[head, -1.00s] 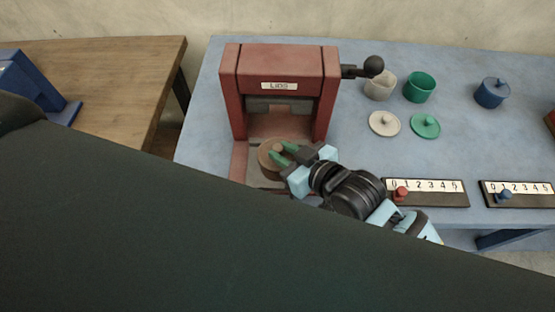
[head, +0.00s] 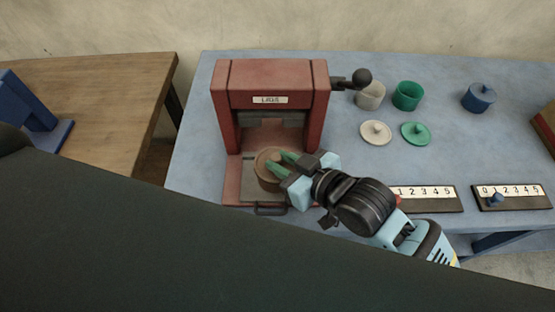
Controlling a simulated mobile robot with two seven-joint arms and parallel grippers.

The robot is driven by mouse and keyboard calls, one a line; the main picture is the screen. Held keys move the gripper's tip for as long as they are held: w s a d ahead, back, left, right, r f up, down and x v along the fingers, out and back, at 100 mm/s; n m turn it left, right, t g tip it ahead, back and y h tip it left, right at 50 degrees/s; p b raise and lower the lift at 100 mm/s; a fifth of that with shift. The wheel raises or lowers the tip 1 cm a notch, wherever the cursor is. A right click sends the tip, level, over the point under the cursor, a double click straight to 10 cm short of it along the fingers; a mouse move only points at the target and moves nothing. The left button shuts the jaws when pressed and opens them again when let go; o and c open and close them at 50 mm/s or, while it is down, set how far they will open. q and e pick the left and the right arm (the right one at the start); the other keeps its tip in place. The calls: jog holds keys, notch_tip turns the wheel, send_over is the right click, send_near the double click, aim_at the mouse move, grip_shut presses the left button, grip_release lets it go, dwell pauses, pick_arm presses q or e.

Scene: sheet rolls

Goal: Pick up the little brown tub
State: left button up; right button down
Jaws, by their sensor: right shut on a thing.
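The little brown tub (head: 266,169) is at the front of the red press marked "LIDS" (head: 271,80), over its low base plate. It has a brown top, and its right side is partly hidden by my fingers. My right gripper (head: 282,163) reaches in from the lower right, its green fingertips shut on the tub's top. I cannot tell whether the tub touches the plate. My left gripper is not in view.
On the blue table (head: 440,150) stand an open cream tub (head: 370,97), an open green tub (head: 407,96) and a lidded blue tub (head: 479,97). A cream lid (head: 376,133) and a green lid (head: 415,133) lie before them. Number scales (head: 512,196) line the front edge.

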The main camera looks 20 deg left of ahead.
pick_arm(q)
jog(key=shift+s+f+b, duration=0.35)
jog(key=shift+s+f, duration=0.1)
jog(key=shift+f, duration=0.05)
pick_arm(e)
jog(key=s+d+r, duration=0.1)
jog(key=s+d, duration=0.8)
jog(key=d, duration=0.1)
jog(key=shift+s+d+r, duration=0.15)
jog(key=shift+d+r, duration=0.05)
jog(key=shift+d, duration=0.15)
